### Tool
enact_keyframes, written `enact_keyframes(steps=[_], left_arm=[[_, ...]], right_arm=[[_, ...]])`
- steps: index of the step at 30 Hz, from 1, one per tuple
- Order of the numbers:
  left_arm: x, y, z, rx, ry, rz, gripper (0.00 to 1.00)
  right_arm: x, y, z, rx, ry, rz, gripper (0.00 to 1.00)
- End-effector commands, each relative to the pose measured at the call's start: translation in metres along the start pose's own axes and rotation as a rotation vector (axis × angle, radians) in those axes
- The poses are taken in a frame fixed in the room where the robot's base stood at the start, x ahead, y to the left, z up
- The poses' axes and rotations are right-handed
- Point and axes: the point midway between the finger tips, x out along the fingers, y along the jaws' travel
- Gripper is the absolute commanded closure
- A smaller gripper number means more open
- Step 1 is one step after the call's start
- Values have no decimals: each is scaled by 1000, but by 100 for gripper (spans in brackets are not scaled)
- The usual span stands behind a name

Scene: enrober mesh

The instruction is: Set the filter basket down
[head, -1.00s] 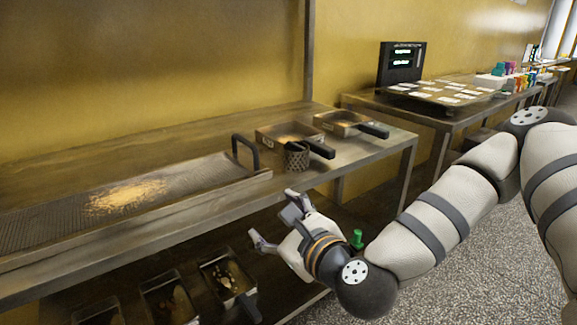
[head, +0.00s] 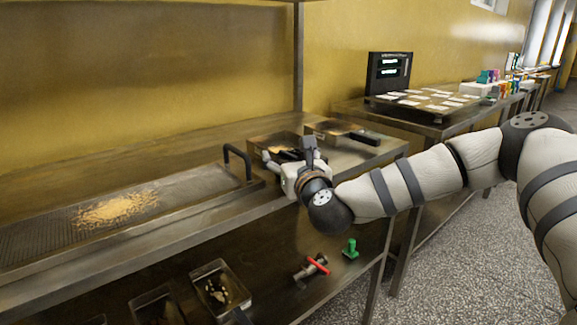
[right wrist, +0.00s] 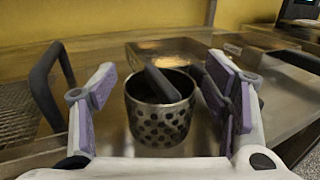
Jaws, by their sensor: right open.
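The filter basket (right wrist: 158,122) is a round, perforated metal cup in the middle of the right wrist view. It stands upright on the upper table. My right gripper (right wrist: 160,100) is open, with one purple-padded finger on each side of the basket and visible gaps between. A black bar shows over the basket's mouth; I cannot tell whether it belongs to the basket or to the pan behind. In the head view my right gripper (head: 290,163) is at the table's front edge and hides the basket. My left gripper is not in view.
A mesh tray (head: 200,187) with crumbs and a black hoop handle (head: 240,152) lies left of the gripper. Handled pans (head: 342,133) stand behind. The lower shelf holds a red-handled part (head: 316,265), a green piece (head: 350,249) and several small pans (head: 220,287).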

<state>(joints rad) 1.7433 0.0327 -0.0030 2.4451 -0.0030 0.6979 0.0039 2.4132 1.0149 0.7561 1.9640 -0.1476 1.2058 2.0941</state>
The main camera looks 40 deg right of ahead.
Motion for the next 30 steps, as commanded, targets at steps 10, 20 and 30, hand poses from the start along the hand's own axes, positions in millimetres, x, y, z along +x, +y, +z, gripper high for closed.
enact_keyframes(steps=[10,20,30], left_arm=[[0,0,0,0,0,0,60],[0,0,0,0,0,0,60],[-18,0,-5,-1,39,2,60]], right_arm=[[-1,0,0,0,0,0,80],[-1,0,2,0,-1,0,93],[-27,-15,75,10,-13,-1,93]])
